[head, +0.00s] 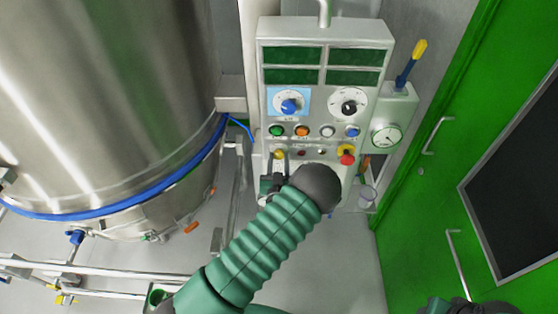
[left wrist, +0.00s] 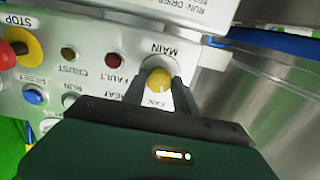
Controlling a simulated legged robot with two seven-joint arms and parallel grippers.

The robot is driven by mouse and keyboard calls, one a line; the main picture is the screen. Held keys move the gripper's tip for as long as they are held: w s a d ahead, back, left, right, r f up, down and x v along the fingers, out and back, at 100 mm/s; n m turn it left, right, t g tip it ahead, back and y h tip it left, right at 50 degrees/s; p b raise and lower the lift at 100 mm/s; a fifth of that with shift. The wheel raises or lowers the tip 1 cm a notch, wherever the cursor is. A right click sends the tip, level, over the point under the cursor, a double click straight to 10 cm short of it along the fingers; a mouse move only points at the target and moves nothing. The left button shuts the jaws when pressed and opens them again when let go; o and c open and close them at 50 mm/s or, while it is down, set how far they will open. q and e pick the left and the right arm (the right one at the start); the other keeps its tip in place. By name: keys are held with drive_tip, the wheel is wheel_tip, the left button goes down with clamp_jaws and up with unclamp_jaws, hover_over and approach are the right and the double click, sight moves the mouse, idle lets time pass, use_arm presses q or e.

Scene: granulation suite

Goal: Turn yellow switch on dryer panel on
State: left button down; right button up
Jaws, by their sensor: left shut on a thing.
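The yellow switch (head: 279,155) sits at the lower left of the grey dryer panel (head: 325,45), below the green button. In the left wrist view the yellow switch (left wrist: 160,78) is a round knob with a pale line on its face, beside a label reading MAIN. My left gripper (left wrist: 162,84) has one finger on each side of this knob and is shut on it. In the head view my left gripper (head: 272,180) is partly hidden by my wrist, just below the knob. My right gripper cannot be made out.
A red stop button on a yellow collar (head: 346,157) is right of my wrist. Two dials (head: 289,106) and a row of coloured buttons lie above. A steel vessel (head: 100,90) stands left; a green door (head: 425,200) is right. A gauge (head: 386,136) adjoins the panel.

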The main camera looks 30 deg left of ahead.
use_arm(q)
drive_tip(key=m+b, duration=0.1)
drive_tip(key=m, duration=0.2)
drive_tip(key=shift+f+b, duration=0.15)
drive_tip(key=shift+b, duration=0.2)
drive_tip(key=m+b, duration=0.1)
drive_tip(key=m, duration=0.1)
drive_tip(key=shift+m, duration=0.3)
drive_tip(key=m+b, duration=0.1)
drive_tip(key=m, duration=0.2)
drive_tip(key=shift+d, duration=0.1)
drive_tip(key=shift+m+b, duration=0.4)
drive_tip(key=shift+m, duration=0.9)
drive_tip(key=c, duration=1.4)
unclamp_jaws()
drive_tip(key=o, duration=0.4)
drive_tip(key=shift+o, duration=0.2)
